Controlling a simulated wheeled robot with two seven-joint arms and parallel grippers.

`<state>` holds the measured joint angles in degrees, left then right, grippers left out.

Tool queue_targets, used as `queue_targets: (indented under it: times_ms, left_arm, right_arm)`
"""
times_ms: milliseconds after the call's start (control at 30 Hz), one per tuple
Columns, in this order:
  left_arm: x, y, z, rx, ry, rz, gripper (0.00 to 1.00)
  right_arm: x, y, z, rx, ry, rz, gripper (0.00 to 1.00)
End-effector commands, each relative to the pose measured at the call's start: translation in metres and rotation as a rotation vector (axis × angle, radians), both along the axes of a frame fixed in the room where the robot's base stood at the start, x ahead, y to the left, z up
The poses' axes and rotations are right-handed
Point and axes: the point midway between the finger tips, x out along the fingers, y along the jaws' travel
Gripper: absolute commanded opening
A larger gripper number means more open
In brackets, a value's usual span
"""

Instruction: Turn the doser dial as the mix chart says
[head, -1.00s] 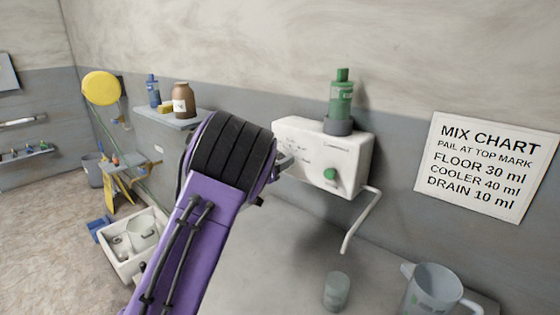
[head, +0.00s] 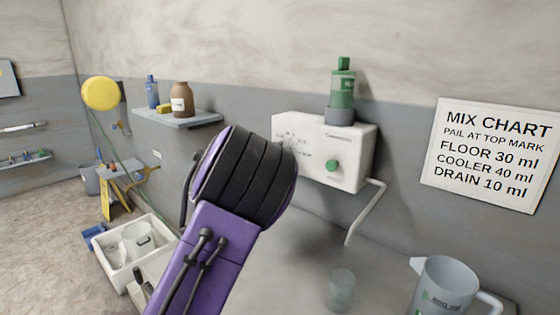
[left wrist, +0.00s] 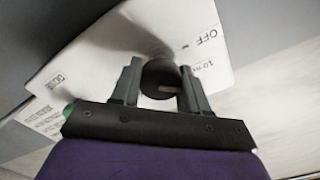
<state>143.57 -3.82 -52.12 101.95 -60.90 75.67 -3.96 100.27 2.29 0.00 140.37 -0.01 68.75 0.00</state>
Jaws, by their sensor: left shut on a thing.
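The white doser box (head: 352,150) is on the wall, with a green button (head: 332,165) and a green bottle (head: 343,88) on top. In the left wrist view, my left gripper (left wrist: 160,80) is shut on a round dark dial (left wrist: 158,72) with a pale mark. "OFF" and "10 m…" show on the box face (left wrist: 185,20) beside it. I cannot tell which setting the mark points at. In the head view, my purple arm hides the dial and fingers. The mix chart (head: 492,155) reads FLOOR 30 ml, COOLER 40 ml, DRAIN 10 ml.
A pale outlet tube (head: 365,212) hangs from the box. A clear cup (head: 340,290) and a jug (head: 440,285) stand below. A shelf (head: 180,120) with bottles is at the left, above a white sink (head: 122,275) on that side.

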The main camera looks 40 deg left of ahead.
Motion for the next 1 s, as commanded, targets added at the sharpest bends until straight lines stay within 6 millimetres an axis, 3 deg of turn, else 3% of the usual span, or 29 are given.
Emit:
queue_targets:
  times_ms: [700,733,800,1000]
  left_arm:
    - [0.0003,-0.0007,0.0025,0.082,0.0,-0.002,0.14]
    - [0.0003,-0.0007,0.0025,0.082,0.0,-0.002,0.51]
    - [0.0002,-0.0006,0.0024,0.082,0.0,-0.001,0.68]
    - [-0.0001,-0.0003,0.0011,0.081,0.002,-0.001,0.68]
  right_arm:
    - [0.0,0.0,-0.0086,0.0,0.0,0.0,0.43]
    - [0.0,0.0,-0.0086,0.0,0.0,0.0,0.43]
    - [0.0,0.0,-0.0086,0.0,0.0,0.0,0.43]
    - [-0.0001,0.0,-0.0087,0.0,0.0,0.0,0.43]
